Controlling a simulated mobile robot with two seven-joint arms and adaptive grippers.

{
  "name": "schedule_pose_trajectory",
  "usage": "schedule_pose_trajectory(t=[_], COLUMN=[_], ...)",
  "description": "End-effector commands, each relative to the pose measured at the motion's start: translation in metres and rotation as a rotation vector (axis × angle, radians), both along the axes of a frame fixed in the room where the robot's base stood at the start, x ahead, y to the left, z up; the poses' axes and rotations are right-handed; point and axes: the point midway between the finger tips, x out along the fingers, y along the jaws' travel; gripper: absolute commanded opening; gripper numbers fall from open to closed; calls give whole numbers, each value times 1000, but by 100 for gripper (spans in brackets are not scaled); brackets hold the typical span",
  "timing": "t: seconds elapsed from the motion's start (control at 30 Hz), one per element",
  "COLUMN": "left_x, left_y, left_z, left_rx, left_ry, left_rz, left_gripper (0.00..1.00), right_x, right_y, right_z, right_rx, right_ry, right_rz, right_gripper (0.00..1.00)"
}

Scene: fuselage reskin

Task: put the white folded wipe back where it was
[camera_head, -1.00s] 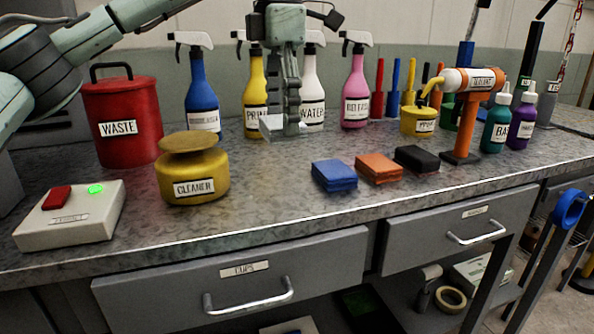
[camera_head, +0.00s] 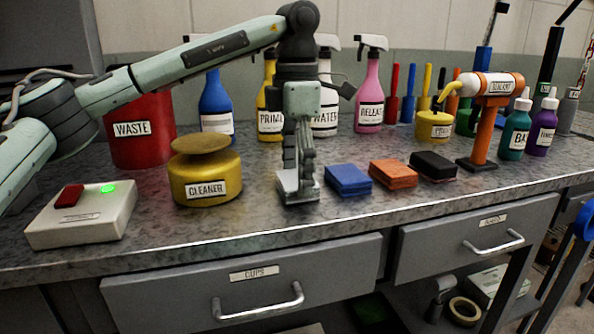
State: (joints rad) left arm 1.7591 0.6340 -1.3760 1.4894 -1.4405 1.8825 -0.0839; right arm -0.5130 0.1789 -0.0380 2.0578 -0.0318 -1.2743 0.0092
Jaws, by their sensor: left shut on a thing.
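The white folded wipe (camera_head: 289,190) is at the bottom of my left gripper (camera_head: 300,174), which is shut on it and points down. The gripper hides part of the wipe. The wipe is just left of the blue folded wipe (camera_head: 347,180), in line with the orange wipe (camera_head: 393,174) and the black wipe (camera_head: 433,166). It is at or very near the worktop; I cannot tell if it touches. My right gripper is not in view.
The yellow cleaner can (camera_head: 205,175) stands left of my gripper, with the red waste bin (camera_head: 140,140) behind it. Spray bottles, such as the pink one (camera_head: 369,95), stand behind. The worktop's front edge (camera_head: 300,233) is close in front.

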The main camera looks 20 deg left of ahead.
Motion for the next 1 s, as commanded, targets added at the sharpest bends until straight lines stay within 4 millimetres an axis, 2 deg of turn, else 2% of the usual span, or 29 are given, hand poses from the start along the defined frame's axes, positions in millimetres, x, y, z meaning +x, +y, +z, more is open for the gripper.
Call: schedule_pose_trajectory(t=[0.2,0.23,0.37,0.77,0.87,1.0], left_x=[0,0,0,0,0,1], left_y=[0,0,0,0,-1,-1], left_z=[-4,-3,-3,3,14,43], left_rx=[0,-1,0,0,0,-1], left_ry=[1,1,1,0,-1,-3], left_rz=[-1,-1,-1,-1,-1,-2], left_gripper=[44,75,91,92,92,92], right_x=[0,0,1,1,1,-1], right_y=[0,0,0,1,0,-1], right_z=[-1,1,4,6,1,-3], right_rx=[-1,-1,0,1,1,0], right_ry=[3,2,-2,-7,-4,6], right_rz=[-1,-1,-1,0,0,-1], right_gripper=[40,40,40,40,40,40])
